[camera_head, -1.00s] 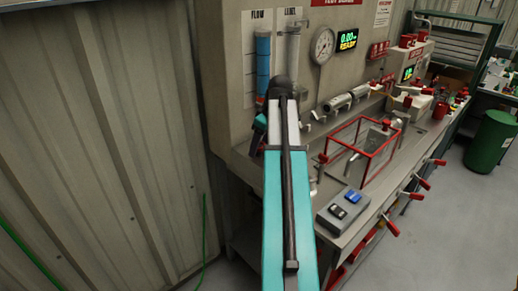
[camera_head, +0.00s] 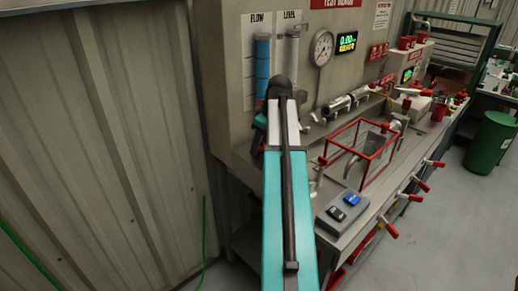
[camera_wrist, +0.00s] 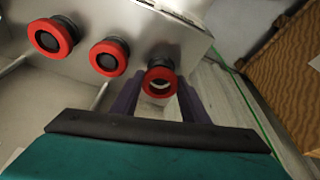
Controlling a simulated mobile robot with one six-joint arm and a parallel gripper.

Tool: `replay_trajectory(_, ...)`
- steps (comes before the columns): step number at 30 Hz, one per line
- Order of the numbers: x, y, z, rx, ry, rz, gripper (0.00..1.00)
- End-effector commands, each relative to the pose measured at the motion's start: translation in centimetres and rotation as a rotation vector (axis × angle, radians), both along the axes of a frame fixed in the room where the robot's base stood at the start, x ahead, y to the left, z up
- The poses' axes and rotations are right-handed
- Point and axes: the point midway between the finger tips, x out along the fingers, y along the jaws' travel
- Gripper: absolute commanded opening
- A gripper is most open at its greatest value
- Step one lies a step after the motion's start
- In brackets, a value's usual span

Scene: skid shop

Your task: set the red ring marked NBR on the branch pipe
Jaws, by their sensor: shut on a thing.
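In the wrist view my gripper (camera_wrist: 160,96) has its two dark fingers closed on the sides of a red ring (camera_wrist: 160,82). The ring has an open centre and is right in front of a dark round stub (camera_wrist: 160,63); I cannot tell whether it is seated on it or just touching. Two similar red rings sit on dark stubs to the left, one in the middle (camera_wrist: 109,57) and one at the far left (camera_wrist: 53,37). No NBR marking is legible, and I cannot tell which part is the branch pipe. In the head view my arm hides the fingertips.
A corrugated wall (camera_head: 100,150) is close on the left. A green bin (camera_head: 492,142) stands on open floor at right.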

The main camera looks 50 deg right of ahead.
Motion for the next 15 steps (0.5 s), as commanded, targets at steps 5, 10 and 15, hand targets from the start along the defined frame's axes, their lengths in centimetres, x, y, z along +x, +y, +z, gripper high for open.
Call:
replay_trajectory(5,0.0,0.0,1.0,0.000,0.000,0.000,0.25)
replay_trajectory(10,0.0,0.0,1.8,0.000,0.000,0.001,0.25)
replay_trajectory(15,0.1,0.0,2.6,0.000,-0.001,0.001,0.25)
